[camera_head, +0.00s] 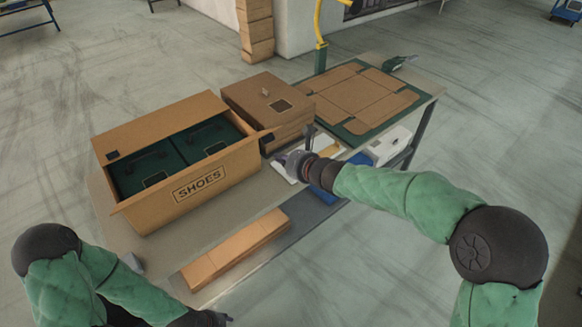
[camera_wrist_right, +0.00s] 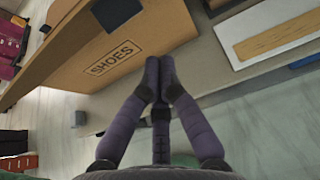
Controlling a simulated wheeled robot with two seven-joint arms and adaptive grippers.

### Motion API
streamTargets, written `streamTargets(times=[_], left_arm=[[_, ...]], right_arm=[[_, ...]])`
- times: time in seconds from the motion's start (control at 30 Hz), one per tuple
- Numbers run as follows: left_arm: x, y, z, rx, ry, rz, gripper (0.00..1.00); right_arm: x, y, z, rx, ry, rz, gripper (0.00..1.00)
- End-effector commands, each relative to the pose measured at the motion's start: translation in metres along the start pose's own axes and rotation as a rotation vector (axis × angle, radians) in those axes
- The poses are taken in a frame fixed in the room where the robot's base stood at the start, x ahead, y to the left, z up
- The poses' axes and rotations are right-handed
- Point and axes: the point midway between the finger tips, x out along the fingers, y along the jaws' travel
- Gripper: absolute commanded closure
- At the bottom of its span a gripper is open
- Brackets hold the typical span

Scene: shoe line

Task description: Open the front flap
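The brown carton marked SHOES (camera_head: 200,183) stands on the grey table, its top partly uncovered. Dark green shoe boxes (camera_head: 195,135) show inside. I cannot clearly make out a separate front flap. My right gripper (camera_head: 303,150) is right of the carton, apart from it. In the right wrist view its fingertips (camera_wrist_right: 160,62) meet, with nothing seen between them, before the carton's printed face (camera_wrist_right: 135,50). My left gripper (camera_head: 208,318) is partly visible at the bottom edge, fingers unclear.
A closed brown box (camera_head: 262,95) stands behind the carton. A brown block strip (camera_head: 237,249) lies along the table's front. A green mat (camera_head: 340,117) with flat cardboard (camera_head: 362,95) is at the back right. White and blue items lie near my right forearm.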

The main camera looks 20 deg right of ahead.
Motion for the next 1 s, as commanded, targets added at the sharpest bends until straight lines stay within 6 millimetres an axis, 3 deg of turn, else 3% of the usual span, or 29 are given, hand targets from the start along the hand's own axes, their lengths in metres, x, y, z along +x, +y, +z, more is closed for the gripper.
streamTargets(times=[0.03, 0.23, 0.7, 1.0], left_arm=[[-0.004, 0.001, -0.001, 0.000, 0.001, 0.000, 0.60], [-0.007, 0.002, 0.000, 0.001, 0.002, 0.000, 0.60], [-0.008, 0.003, 0.000, 0.000, 0.001, 0.000, 0.60], [-0.038, 0.014, 0.001, 0.000, 0.002, 0.000, 0.60]], right_arm=[[0.000, 0.000, 0.011, -0.001, -0.002, 0.000, 1.00], [0.004, 0.000, 0.024, 0.000, -0.001, -0.001, 1.00], [0.004, -0.001, 0.027, 0.001, 0.001, -0.001, 1.00], [0.003, 0.000, 0.043, 0.002, 0.054, 0.001, 1.00]])
